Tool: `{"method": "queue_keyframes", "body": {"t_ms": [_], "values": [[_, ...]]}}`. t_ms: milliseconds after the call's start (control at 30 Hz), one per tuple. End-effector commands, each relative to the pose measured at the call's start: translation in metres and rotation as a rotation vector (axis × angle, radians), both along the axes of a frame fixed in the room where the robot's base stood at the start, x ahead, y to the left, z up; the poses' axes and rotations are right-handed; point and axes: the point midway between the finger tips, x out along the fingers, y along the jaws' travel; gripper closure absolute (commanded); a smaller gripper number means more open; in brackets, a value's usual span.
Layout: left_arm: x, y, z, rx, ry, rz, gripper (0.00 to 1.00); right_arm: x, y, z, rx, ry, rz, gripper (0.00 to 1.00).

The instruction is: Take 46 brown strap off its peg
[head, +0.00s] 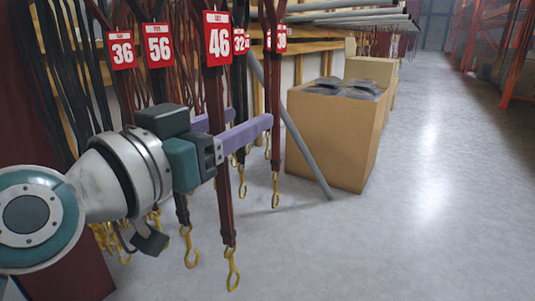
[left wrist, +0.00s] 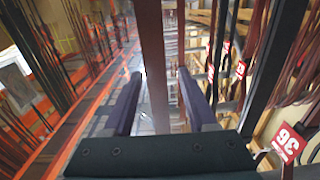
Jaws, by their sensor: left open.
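The 46 brown strap (head: 226,205) hangs straight down below its red 46 tag (head: 217,40), with a yellow hook (head: 232,270) at its lower end. Its peg is above the picture and not seen. My left gripper (head: 250,118) is open, with its purple fingers at the strap below the tag. In the left wrist view the brown strap (left wrist: 152,50) runs upright between the two open fingers of the gripper (left wrist: 159,76). I cannot tell whether either finger touches it. My right gripper is not in view.
Straps tagged 36 (head: 121,50) and 56 (head: 158,45) hang close on the left, and more tagged straps hang behind 46. A grey pole (head: 300,140) leans by a cardboard box (head: 335,135) holding dark items. The floor on the right is clear.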

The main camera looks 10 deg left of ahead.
Motion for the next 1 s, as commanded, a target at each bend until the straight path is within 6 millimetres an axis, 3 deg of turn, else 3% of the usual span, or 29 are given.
{"method": "queue_keyframes", "body": {"t_ms": [67,567,1000], "values": [[-0.0003,0.0001,0.0002,0.000,0.000,0.000,0.44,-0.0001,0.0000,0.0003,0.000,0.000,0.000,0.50],[-0.0006,0.0001,0.0000,-0.001,0.000,0.000,1.00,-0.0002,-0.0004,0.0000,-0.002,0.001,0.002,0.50],[-0.0006,0.0002,0.0003,-0.001,-0.001,0.000,1.00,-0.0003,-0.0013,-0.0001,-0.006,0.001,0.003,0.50]]}}
